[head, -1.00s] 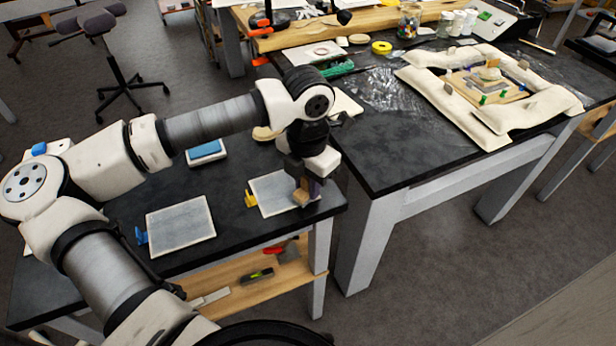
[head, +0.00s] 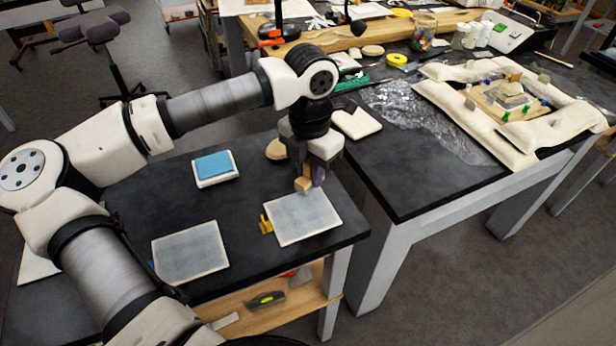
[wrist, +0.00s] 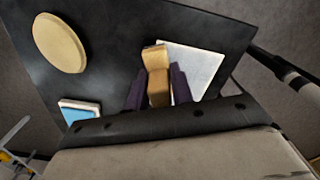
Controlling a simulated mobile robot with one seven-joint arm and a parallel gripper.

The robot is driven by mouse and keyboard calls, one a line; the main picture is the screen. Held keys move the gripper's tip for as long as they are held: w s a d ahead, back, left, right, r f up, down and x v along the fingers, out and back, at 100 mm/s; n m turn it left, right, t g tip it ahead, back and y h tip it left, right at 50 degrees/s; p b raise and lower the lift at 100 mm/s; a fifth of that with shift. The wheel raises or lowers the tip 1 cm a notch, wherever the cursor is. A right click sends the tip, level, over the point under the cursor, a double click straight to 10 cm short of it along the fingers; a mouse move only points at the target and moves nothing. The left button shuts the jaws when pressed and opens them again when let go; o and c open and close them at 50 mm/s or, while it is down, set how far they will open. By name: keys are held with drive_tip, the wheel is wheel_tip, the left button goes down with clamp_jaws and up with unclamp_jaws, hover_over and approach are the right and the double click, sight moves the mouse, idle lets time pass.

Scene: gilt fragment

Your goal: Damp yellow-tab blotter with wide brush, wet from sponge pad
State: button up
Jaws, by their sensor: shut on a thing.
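The yellow-tab blotter (head: 305,222) is a grey-white square lying flat at the right end of the low black bench, its yellow tab (head: 265,224) at its left edge. My gripper (head: 311,180) is shut on the wide brush (head: 303,185), a tan wooden block shape, over the blotter's far edge. In the wrist view the brush (wrist: 156,75) sits between the two dark fingers, with the blotter (wrist: 190,68) partly hidden behind it. I cannot tell whether the brush touches the blotter. The sponge pad (head: 214,166), blue in a white tray, lies further left and back.
A round tan object (head: 276,149) is on the bench behind my gripper. The higher black table (head: 400,170) with a padded frame stands close on the right.

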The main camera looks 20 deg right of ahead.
drive_tip(key=shift+s+r, duration=0.2)
drive_tip(key=shift+r, duration=0.45)
drive_tip(key=shift+r+p, duration=1.2)
drive_tip(key=shift+r, duration=1.05)
